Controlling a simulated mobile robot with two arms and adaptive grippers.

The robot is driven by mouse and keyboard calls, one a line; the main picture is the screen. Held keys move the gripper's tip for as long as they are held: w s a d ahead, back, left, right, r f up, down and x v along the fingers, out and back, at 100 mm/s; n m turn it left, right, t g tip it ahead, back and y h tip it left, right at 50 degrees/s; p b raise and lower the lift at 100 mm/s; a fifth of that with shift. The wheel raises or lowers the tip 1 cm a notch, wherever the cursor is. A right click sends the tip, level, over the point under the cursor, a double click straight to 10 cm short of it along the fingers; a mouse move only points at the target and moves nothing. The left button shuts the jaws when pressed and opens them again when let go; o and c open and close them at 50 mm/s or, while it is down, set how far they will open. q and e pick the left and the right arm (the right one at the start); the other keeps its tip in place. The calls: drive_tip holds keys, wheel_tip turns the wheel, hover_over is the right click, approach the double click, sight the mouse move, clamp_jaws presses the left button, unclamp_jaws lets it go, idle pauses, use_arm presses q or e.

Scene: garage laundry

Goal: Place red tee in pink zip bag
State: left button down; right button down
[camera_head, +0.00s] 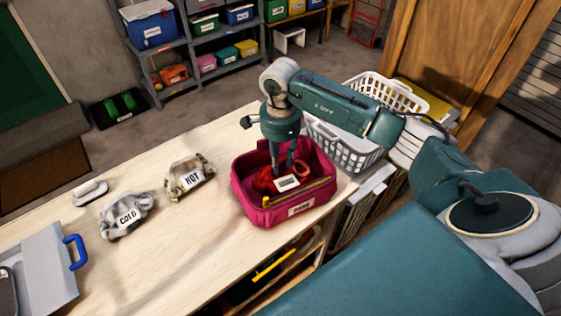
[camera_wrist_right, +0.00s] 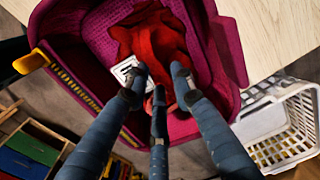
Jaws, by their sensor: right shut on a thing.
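The pink zip bag (camera_head: 266,212) stands open on the wooden table near its right end. Its yellow zip runs along the front rim, and a white label is on its front. The red tee (camera_head: 265,178) lies crumpled inside the bag, with a white label on it. My right gripper (camera_head: 286,172) reaches straight down into the bag from above. In the right wrist view its fingers (camera_wrist_right: 158,90) are at the near edge of the red tee (camera_wrist_right: 150,38), inside the pink bag (camera_wrist_right: 222,45), shut on the cloth. My left gripper is not in view.
Two crumpled cloths labelled HOT (camera_head: 188,178) and COLD (camera_head: 127,214) lie left of the bag. A white brush-like item (camera_head: 89,192) and a grey case with a blue handle (camera_head: 48,262) are farther left. A white basket (camera_head: 345,150) stands beyond the table's right end.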

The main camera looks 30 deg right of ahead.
drive_tip(key=shift+d+f, duration=0.1)
drive_tip(key=shift+f, duration=0.85)
drive_tip(key=shift+f, duration=0.2)
drive_tip(key=c, duration=1.5)
unclamp_jaws()
